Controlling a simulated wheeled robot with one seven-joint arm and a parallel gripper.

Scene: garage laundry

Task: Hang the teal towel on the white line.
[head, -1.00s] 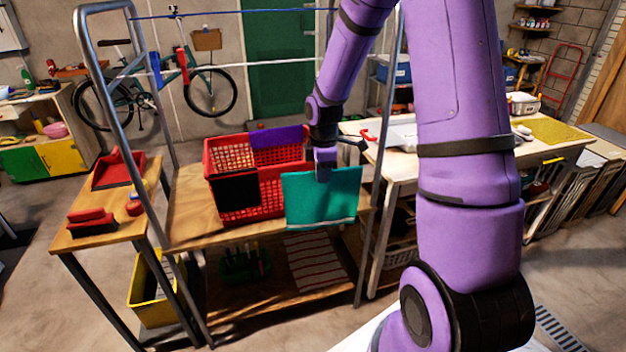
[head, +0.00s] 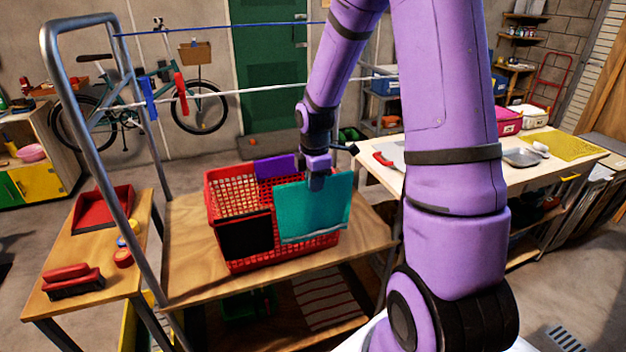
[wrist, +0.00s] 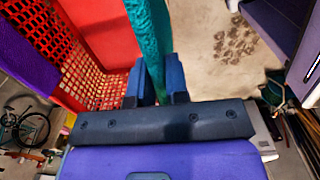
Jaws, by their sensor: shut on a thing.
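The teal towel (head: 312,212) hangs from my gripper (head: 316,183), in front of the right part of a red basket. In the wrist view the towel (wrist: 150,40) runs up from between the two blue fingers of my gripper (wrist: 160,75), which are shut on it. The white line (head: 240,92) stretches across the rack behind and above the basket, higher than my gripper. A blue peg (head: 149,97) and a red peg (head: 181,93) are on it at the left. My arm hides part of the line's right end.
The red basket (head: 225,190) stands on the wooden shelf with a black cloth (head: 245,235) and a purple cloth (head: 275,167) over its rim. A blue line (head: 220,30) runs higher up. A metal rack post (head: 75,130) stands at the left.

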